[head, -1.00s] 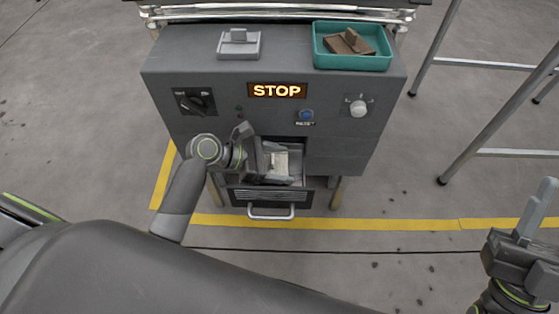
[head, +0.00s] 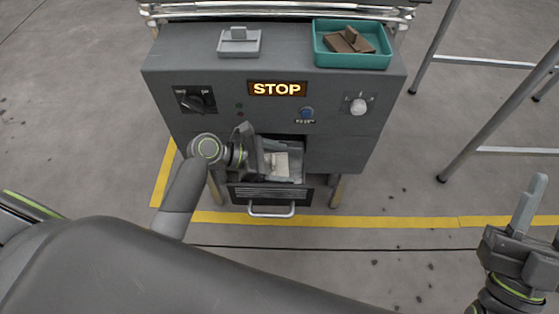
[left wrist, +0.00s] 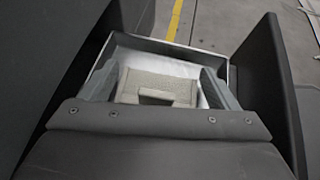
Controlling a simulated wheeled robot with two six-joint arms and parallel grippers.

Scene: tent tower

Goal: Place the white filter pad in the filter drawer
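The white filter pad (head: 281,162) lies in the pulled-out filter drawer (head: 271,211) at the front of the grey machine. In the left wrist view the pad (left wrist: 155,90) shows as a pale block with a raised grip bar on top, inside the metal walls of the drawer (left wrist: 160,48). My left gripper (left wrist: 158,88) is open over the drawer. Its fingers stand wide apart on either side of the pad's grip bar. My right gripper (head: 540,215) is at the right edge of the head view, away from the machine. It looks open and empty, partly cut off.
On the machine top are a grey tray with a grey block (head: 239,42) and a teal tray (head: 352,61) holding brown used-looking pads. The front carries a lit STOP sign (head: 277,89), a dark knob, a blue button and a white knob. Metal legs stand at right.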

